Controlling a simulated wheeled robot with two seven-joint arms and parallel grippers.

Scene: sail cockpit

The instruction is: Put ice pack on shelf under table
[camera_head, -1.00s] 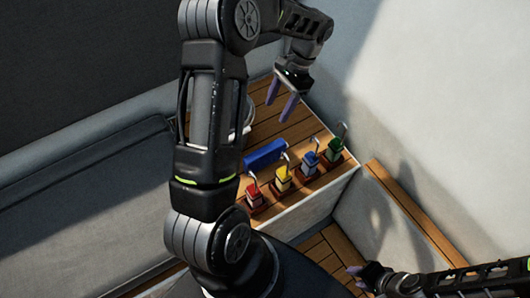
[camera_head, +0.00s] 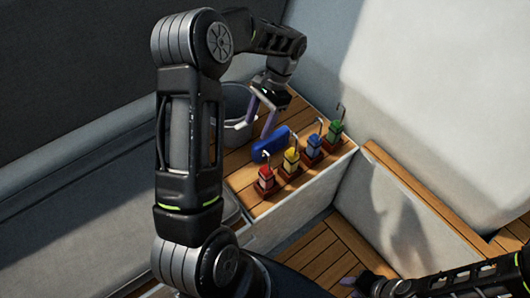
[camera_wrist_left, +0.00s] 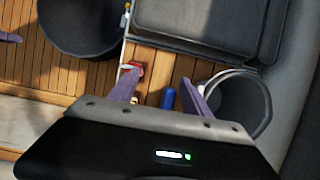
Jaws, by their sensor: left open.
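A blue block, which looks like the ice pack (camera_head: 270,144), is by the wooden tabletop (camera_head: 238,170), behind the row of padlock-like items. My left gripper (camera_head: 260,115) is open just above and behind the ice pack, its purple fingers pointing down. In the left wrist view the ice pack (camera_wrist_left: 168,98) shows between the two fingers, partly hidden by the gripper body. I cannot tell whether the fingers touch it. My right gripper (camera_head: 358,281) is low at the bottom right, with its jaws unclear. No shelf under the table can be made out.
Red (camera_head: 266,180), yellow (camera_head: 291,161), blue (camera_head: 313,146) and green (camera_head: 336,130) items with metal hooks stand along the table's front edge. Grey seating lies left, pale walls right, and a slatted floor (camera_head: 325,250) in front.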

